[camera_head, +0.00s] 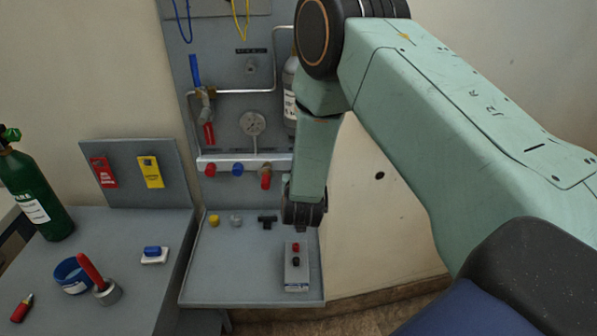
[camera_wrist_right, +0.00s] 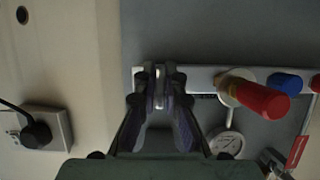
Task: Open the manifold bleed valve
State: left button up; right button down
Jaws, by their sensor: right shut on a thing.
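The white manifold bar (camera_head: 230,163) runs across the grey panel in the head view; it also crosses the wrist view (camera_wrist_right: 203,78). My right gripper (camera_wrist_right: 160,84) is at the bar's end, beyond the red-handled valve. Its fingers are shut on a small pale part, which looks like the bleed valve (camera_wrist_right: 159,88). The fingers hide most of it, so its turn position cannot be told. In the head view my right arm covers that end of the bar. My left gripper is not in view.
A red-handled brass valve (camera_wrist_right: 262,97) sits close to my right gripper, with a blue cap (camera_wrist_right: 285,83) beyond. A pressure gauge (camera_head: 252,123) is above the bar. A box with red and black buttons (camera_head: 296,268) lies on the shelf. A green cylinder (camera_head: 34,195) stands left.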

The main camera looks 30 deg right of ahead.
dwell(0.3)
jog(key=c, duration=1.4)
grip_release()
jog(key=shift+v, duration=6)
